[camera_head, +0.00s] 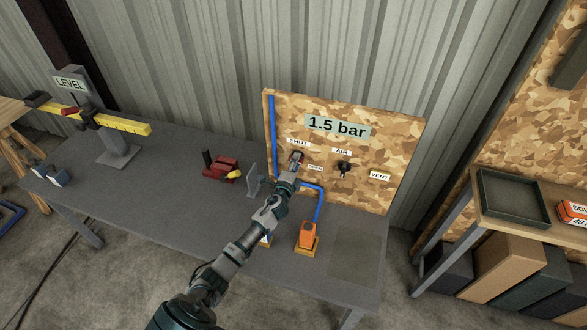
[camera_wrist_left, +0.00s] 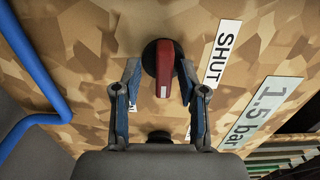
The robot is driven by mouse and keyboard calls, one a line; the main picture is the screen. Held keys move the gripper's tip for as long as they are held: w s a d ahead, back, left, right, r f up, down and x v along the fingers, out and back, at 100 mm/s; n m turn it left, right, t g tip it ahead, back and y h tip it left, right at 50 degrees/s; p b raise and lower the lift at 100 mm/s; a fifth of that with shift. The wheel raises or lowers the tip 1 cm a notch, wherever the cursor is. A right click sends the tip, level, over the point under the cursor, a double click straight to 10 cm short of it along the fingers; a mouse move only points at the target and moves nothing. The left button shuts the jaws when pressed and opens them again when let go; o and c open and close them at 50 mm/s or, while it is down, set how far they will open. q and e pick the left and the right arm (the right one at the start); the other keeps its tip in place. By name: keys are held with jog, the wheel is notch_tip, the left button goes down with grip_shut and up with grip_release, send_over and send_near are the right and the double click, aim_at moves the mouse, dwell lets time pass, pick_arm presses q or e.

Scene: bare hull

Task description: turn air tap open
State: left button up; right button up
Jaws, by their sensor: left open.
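The tap with a red handle (camera_wrist_left: 164,68) on a round black base sits on the camouflage-patterned board (camera_head: 395,125). A white "SHUT" label (camera_wrist_left: 222,52) is beside it in the left wrist view. The red handle also shows in the head view (camera_head: 296,157), under the SHUT label. My left gripper (camera_head: 293,170) is at the board by the handle. In the left wrist view its two fingers (camera_wrist_left: 160,82) stand open on either side of the handle, with gaps visible. An "AIR" label (camera_head: 342,151) sits above a black knob (camera_head: 344,168) to the right. My right gripper is not seen.
A blue pipe (camera_head: 318,207) runs from the board to an orange device (camera_head: 307,234) on the grey bench (camera_head: 165,160). A grey upright plate (camera_head: 252,180) and a red vise-like tool (camera_head: 220,168) stand left of my gripper. A "1.5 bar" display (camera_head: 337,125) is above.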

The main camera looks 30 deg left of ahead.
pick_arm(q)
jog(key=v, duration=1.1)
jog(key=shift+s, duration=0.3)
jog(key=shift+f, duration=0.2)
